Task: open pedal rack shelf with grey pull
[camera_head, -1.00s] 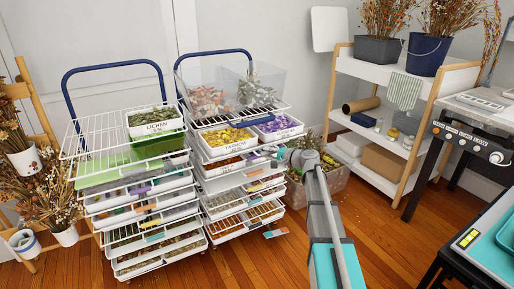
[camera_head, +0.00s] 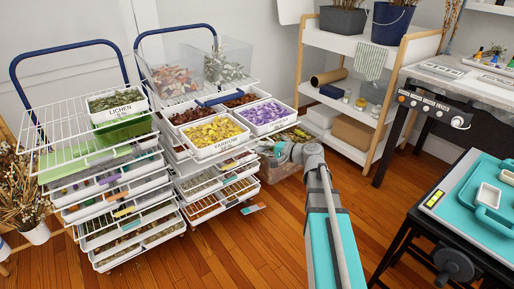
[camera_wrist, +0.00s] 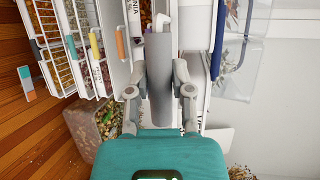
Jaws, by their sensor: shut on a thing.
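The shelf (camera_head: 256,138) with the grey pull is the upper one in the right-hand rack, and it stands out toward me from under the top wire shelf. It carries a yarrow bin (camera_head: 215,134), a purple-petal bin (camera_head: 266,113) and darker bins behind them. My gripper (camera_wrist: 160,72) is shut on the grey pull (camera_wrist: 159,82), with a finger on either side in the wrist view. In the head view my gripper (camera_head: 283,152) is at the shelf's front right, and it hides the pull there.
A left-hand rack (camera_head: 90,165) stands close beside it. A clear crate (camera_head: 287,160) of dried plants sits on the floor behind my gripper. A wooden-sided shelf unit (camera_head: 350,100) and workbench are at right. The floor in front is open.

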